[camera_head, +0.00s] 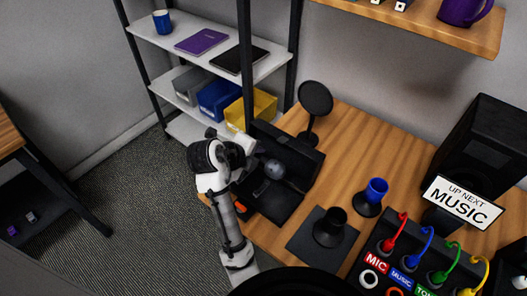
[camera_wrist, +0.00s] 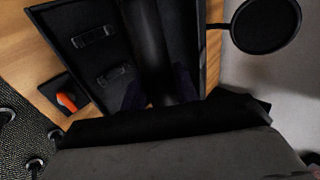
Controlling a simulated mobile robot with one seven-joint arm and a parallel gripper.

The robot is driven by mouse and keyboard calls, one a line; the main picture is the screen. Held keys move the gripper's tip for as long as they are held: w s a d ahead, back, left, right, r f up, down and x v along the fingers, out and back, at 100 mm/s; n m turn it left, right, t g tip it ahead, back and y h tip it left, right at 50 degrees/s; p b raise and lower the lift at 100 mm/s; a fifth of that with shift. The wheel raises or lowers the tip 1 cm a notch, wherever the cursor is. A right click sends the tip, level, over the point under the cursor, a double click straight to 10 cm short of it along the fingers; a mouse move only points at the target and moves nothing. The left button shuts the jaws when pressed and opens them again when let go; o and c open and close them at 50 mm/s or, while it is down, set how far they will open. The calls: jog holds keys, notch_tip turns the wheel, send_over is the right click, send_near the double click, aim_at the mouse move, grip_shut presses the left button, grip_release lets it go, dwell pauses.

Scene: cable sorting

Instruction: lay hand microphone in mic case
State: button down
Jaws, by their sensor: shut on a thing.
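The hand microphone shows its round grey head (camera_head: 275,169) in the head view, over the mic case. Its dark handle (camera_wrist: 147,40) runs up the middle of the wrist view. The mic case (camera_head: 280,208) is black and open, with its raised lid at the back, on the wooden table. Its dark interior (camera_wrist: 88,70) with two small fittings fills the middle of the wrist view. My gripper (camera_head: 254,165) is shut on the microphone, over the case; its dark fingertips (camera_wrist: 160,92) flank the handle. I cannot tell whether the microphone touches the case floor.
A round black disc on a stand (camera_head: 315,98) stands behind the case. An orange item (camera_wrist: 66,101) lies beside it. Shelves stand behind.

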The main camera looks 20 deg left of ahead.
jog(key=shift+s+f+b, duration=0.1)
jog(key=shift+f+b, duration=4.35)
jog(key=shift+f, duration=1.15)
jog(key=shift+f, duration=0.1)
jog(key=c, duration=1.1)
grip_release()
jog(key=shift+s+f, duration=0.1)
jog(key=shift+f, duration=0.1)
jog(key=shift+o, duration=0.5)
notch_tip(320, 180, up, 9)
jog(key=p, duration=0.5)
jog(key=shift+f+p, duration=0.2)
jog(key=shift+p, duration=0.1)
